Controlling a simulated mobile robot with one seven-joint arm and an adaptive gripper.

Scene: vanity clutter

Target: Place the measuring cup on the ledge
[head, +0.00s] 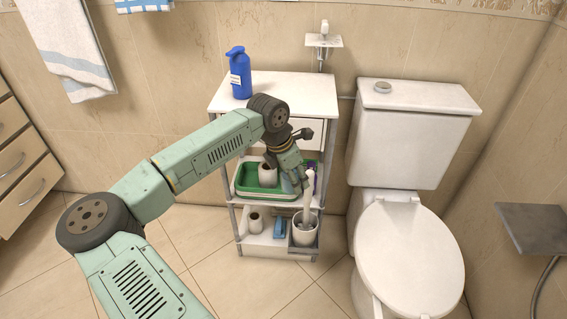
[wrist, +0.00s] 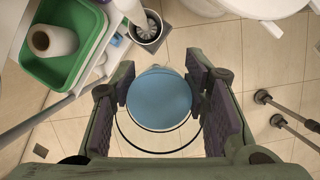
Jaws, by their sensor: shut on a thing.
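My gripper (head: 297,186) hangs in front of the white shelf unit in the head view. In the wrist view my gripper (wrist: 160,96) is shut on a round, light-blue thing with a pale rim, which looks like the measuring cup (wrist: 158,98). A thin dark ring curves below it. In the head view the cup is hidden or too small to make out. Candidate ledges are the shelf unit's white top (head: 295,90), the toilet tank lid (head: 425,97) and a grey wall shelf (head: 535,226); I cannot tell which one is meant.
A blue pump bottle (head: 240,75) stands on the unit's top left; the rest of that top is clear. The middle shelf holds a green tray (head: 243,187) with a paper roll (head: 267,175). A toilet brush holder (head: 304,232) is below. The toilet (head: 410,250) stands right.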

